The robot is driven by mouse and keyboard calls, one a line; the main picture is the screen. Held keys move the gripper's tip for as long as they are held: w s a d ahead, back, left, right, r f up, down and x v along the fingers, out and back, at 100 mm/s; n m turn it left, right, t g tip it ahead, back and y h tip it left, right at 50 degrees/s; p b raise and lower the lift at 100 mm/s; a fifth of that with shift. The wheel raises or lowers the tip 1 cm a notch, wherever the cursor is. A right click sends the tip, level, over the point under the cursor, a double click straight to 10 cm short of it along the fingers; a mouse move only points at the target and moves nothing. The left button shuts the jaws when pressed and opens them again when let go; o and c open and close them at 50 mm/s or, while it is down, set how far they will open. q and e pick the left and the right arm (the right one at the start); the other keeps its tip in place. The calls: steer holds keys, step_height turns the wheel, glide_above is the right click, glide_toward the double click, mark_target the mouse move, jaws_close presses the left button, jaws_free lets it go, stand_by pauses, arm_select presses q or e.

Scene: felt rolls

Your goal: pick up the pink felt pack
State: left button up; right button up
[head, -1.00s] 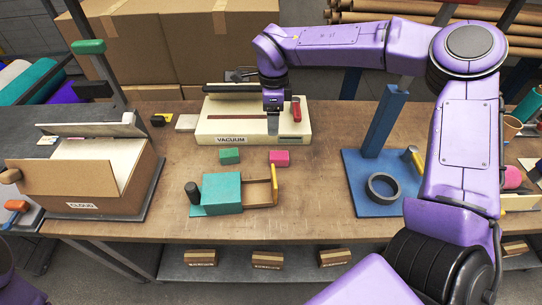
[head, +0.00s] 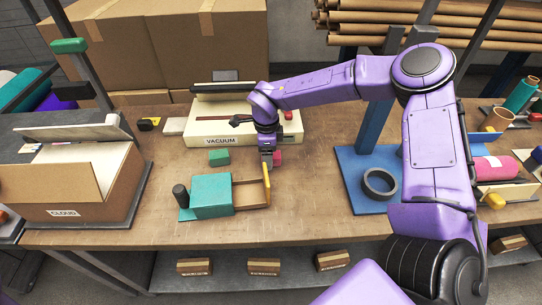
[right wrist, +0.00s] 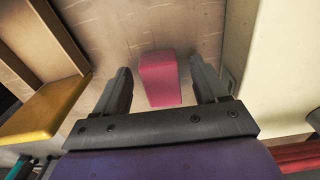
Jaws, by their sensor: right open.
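The pink felt pack (head: 278,156) lies on the workbench in front of the vacuum machine, partly hidden behind my right gripper (head: 267,162) in the head view. In the right wrist view the pink pack (right wrist: 160,78) is a small block between the two dark fingers of my right gripper (right wrist: 160,66). The fingers are apart, with a gap on each side of the pack. I cannot tell the gripper's exact height above the bench. My left gripper is not in view.
A green pack (head: 219,157) lies left of the pink one. A teal box with a wooden drawer (head: 248,193) and yellow front (head: 267,183) stands close in front. The vacuum machine (head: 205,130) is behind. A blue stand (head: 350,180) is right; a cardboard box (head: 50,190) is left.

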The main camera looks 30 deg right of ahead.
steer(key=shift+f, duration=0.55)
steer(key=c, duration=1.3)
steer(key=shift+r, duration=0.2)
step_height(320, 180, up, 10)
steer(key=shift+f+b, duration=0.1)
steer(key=shift+b, duration=0.45)
